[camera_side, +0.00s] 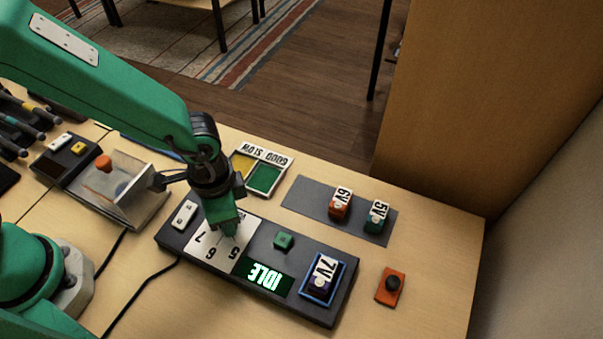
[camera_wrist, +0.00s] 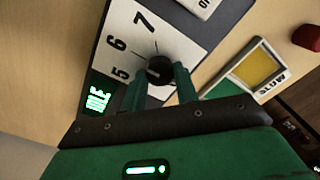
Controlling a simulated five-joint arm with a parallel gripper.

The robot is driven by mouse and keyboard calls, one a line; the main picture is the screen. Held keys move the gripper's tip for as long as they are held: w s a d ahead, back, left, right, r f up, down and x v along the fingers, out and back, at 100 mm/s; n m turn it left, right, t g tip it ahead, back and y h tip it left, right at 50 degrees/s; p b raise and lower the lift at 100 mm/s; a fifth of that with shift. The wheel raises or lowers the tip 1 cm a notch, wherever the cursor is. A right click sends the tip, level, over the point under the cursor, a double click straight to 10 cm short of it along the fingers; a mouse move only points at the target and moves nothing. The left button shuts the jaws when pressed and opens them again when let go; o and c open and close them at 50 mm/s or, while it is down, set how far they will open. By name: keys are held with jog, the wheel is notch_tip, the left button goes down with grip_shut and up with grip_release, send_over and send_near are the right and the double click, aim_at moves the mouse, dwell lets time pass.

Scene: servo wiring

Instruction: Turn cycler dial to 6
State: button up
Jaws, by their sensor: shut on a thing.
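The cycler (camera_side: 330,312) is a dark box on the table. Its white dial plate (camera_side: 205,250) carries the numbers 5, 6 and 7. In the wrist view the plate (camera_wrist: 125,48) shows them beside a round black knob (camera_wrist: 158,66). My gripper (camera_side: 230,232) reaches down over the plate and hides the knob in the side view. In the wrist view my two green fingers (camera_wrist: 160,80) are on either side of the knob, shut on it. I cannot tell clearly which number the knob points at. The green display (camera_side: 264,277) reads IDLE.
The cycler also bears a green button (camera_side: 284,241) and a 7V block (camera_side: 322,277) in a blue-edged bay. Blocks 6V (camera_side: 340,203) and 5V (camera_side: 376,216) stand on a grey mat. A GOOD/SLOW tray (camera_side: 264,178) lies behind; an orange switch (camera_side: 390,287) is at right.

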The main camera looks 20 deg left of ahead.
jog(key=o, duration=1)
jog(key=shift+r, duration=0.15)
jog(key=shift+r, duration=3.8)
